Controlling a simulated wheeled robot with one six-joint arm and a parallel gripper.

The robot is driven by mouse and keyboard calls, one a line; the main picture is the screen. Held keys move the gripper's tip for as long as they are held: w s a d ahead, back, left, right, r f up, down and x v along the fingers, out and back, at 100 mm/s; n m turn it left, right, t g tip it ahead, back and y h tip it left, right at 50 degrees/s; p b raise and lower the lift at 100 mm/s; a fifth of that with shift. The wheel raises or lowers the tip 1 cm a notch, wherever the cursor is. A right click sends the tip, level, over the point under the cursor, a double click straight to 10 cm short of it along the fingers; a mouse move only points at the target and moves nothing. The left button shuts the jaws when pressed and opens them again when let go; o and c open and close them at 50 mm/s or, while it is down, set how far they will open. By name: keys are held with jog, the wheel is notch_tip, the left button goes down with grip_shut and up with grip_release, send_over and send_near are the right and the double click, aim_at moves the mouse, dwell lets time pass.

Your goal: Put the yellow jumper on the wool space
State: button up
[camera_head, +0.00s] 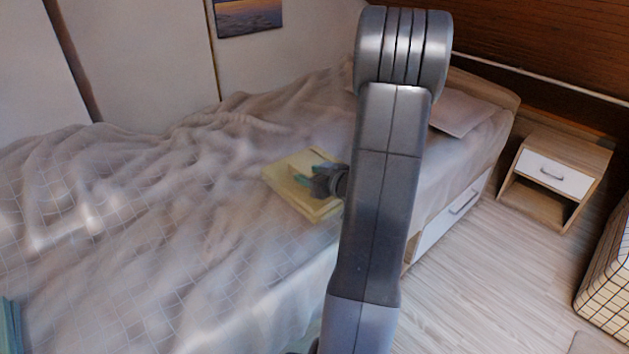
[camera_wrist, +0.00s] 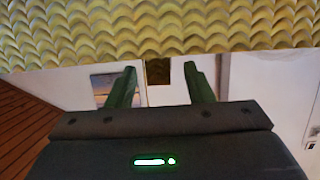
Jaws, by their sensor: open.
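The yellow jumper (camera_head: 290,177) lies folded into a flat block on the rumpled bed, near its right-hand side. My gripper (camera_head: 313,168) is at the jumper, with its teal fingers apart over the jumper in the head view. My arm hides the area to its right. In the wrist view, the yellow knitted jumper (camera_wrist: 160,30) fills the top of the picture. The open gripper (camera_wrist: 160,85) points towards its edge; I cannot tell whether they touch. I cannot make out a place marked as the wool space.
The bed (camera_head: 130,220) has a wrinkled cover and a pillow (camera_head: 465,112). A white drawer front (camera_head: 450,215) is in its side. A bedside table (camera_head: 570,150) and a checked basket-like thing (camera_head: 607,285) stand at right. A teal thing (camera_head: 10,325) is at lower left. Floor between is clear.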

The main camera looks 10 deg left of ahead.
aim_at(303, 170)
jog(key=x, duration=0.3)
jog(key=shift+w+a+f, duration=0.2)
grip_shut()
jog(key=shift+r, duration=0.15)
